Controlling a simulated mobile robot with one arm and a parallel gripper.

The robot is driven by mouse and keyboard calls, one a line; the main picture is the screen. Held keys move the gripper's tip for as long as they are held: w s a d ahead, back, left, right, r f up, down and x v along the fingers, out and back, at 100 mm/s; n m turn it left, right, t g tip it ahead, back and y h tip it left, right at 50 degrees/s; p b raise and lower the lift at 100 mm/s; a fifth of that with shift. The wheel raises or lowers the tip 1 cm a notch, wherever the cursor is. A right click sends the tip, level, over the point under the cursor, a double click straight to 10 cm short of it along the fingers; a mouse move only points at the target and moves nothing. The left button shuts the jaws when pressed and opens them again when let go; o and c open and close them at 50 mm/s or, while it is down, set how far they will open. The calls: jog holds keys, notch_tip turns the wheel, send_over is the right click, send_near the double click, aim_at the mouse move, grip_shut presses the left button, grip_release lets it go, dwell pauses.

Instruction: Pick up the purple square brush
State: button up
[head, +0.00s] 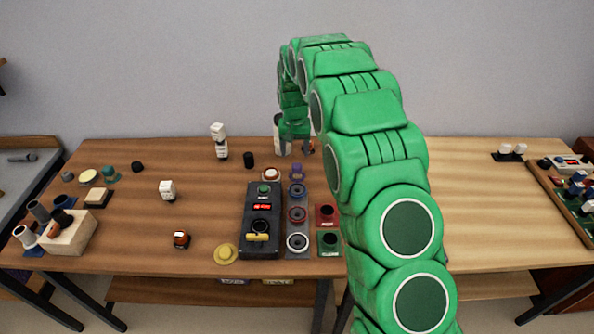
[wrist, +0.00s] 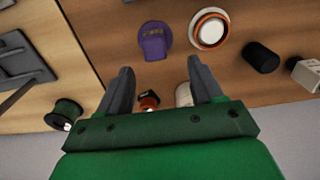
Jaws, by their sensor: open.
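In the head view my gripper (head: 296,147) hangs over the far part of the table, behind the brush. Its height above the table is hard to tell.
A white disc with an orange rim (wrist: 210,28) sits close beside the brush, and a black cylinder (wrist: 262,57) stands farther right. A black panel (head: 261,219) and colored rings stand nearer in the head view. The table right of my arm is mostly clear.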

aim_at(297, 165)
jog(key=shift+s+d+f, duration=0.1)
jog(key=shift+d+f, duration=0.05)
jog(key=shift+f, duration=1.05)
jog(key=shift+s+d+f, duration=0.1)
jog(key=shift+f, duration=1.15)
jog(key=shift+s+d+f, duration=0.1)
jog(key=shift+d+f, duration=0.05)
jog(key=shift+f, duration=1.05)
jog(key=shift+r, duration=0.1)
jog(key=c, duration=1.1)
jog(key=shift+o, duration=0.2)
